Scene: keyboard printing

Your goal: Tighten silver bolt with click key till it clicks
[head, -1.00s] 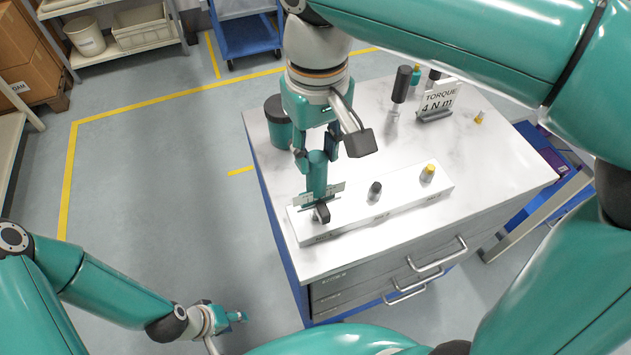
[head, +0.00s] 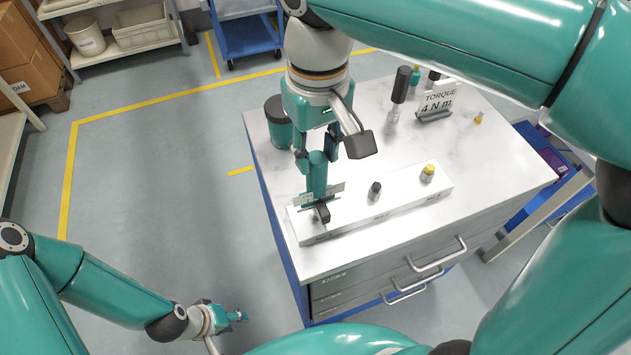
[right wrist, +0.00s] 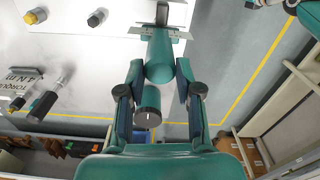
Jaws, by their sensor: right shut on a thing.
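My right gripper (head: 318,152) is shut on a teal cylindrical tool, the click key (head: 317,181), held upright over the left end of a white block (head: 345,222). In the right wrist view the click key (right wrist: 159,58) sits between both fingers of the gripper (right wrist: 160,95). Pale flat plates and a black piece show at its lower end, close to the block. The silver bolt cannot be made out clearly; the tool's lower end covers that area. My left gripper (head: 236,316) is low on the left, away from the bench, too small to judge its fingers.
A black-topped bolt (head: 375,190) and a yellow-topped bolt (head: 428,173) stand farther right on the block. A sign reading "TORQUE 4 N m" (head: 437,101), a black-handled tool (head: 401,86) and a dark-lidded teal canister (head: 278,122) stand behind.

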